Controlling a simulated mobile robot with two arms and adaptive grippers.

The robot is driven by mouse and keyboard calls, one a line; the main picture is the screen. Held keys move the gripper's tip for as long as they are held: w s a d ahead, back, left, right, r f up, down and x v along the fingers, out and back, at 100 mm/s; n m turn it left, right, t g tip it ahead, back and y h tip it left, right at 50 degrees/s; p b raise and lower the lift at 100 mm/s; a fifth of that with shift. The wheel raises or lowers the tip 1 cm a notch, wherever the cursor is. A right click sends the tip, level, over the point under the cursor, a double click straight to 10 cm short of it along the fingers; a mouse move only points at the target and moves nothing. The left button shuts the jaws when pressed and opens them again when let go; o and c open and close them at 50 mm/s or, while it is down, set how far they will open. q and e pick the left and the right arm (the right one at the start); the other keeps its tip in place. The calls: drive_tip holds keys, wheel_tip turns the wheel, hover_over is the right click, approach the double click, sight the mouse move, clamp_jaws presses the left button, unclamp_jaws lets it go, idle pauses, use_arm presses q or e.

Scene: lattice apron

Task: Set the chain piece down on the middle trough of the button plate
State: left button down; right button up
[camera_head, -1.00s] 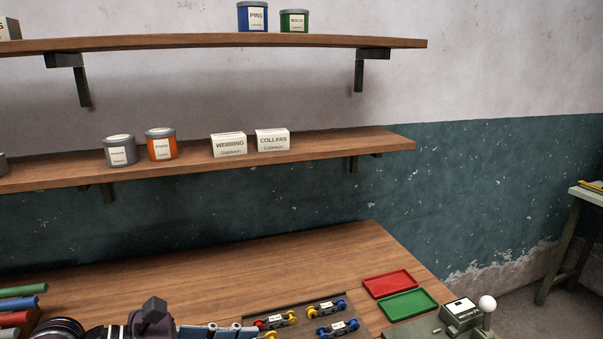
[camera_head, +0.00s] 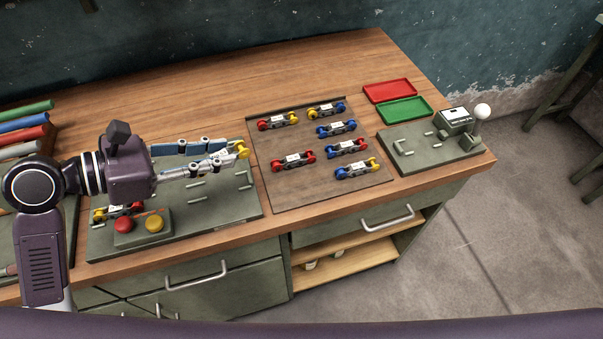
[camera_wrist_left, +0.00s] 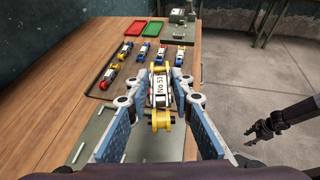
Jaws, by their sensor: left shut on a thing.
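My left gripper (camera_head: 205,160) is shut on a chain piece (camera_head: 242,150) with yellow rollers. In the left wrist view the piece (camera_wrist_left: 159,90) lies between the blue finger pads, its white label reading "No 53". The button plate (camera_head: 225,210) is a grey-green plate at the front of the bench with a red button and a yellow button. Short pale pegs stand on it. The held piece is over the plate's back right part, apparently above it. My arm and gripper hide part of the plate. My right gripper (camera_wrist_left: 265,128) shows only in the left wrist view, open and empty.
Another chain piece (camera_head: 112,212) lies on the plate's left part, behind the buttons. A brown tray (camera_head: 265,180) with several chain pieces is to the right. Red (camera_head: 390,90) and green (camera_head: 404,110) trays and a lever fixture (camera_head: 430,150) are further right.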

use_arm(q)
drive_tip(key=w+d+r+m+g, duration=0.1)
drive_tip(key=w+d+r, duration=0.1)
drive_tip(key=d, duration=0.5)
drive_tip(key=w+d+r+m+g+h, duration=0.1)
drive_tip(key=w+d+r+g, duration=0.1)
drive_tip(key=d, duration=0.5)
drive_tip(key=shift+w+d+r+m, duration=0.3)
drive_tip(key=shift+w+r+m, duration=0.1)
drive_tip(key=shift+r, duration=0.15)
hover_over(299, 189)
wheel_tip(299, 189, down, 16)
drive_tip(key=shift+w+r, duration=0.1)
wheel_tip(299, 189, down, 3)
drive_tip(key=shift+p, duration=0.45)
drive_tip(key=shift+f, duration=0.45)
drive_tip(key=shift+f, duration=0.2)
drive_tip(key=c, duration=1.7)
unclamp_jaws()
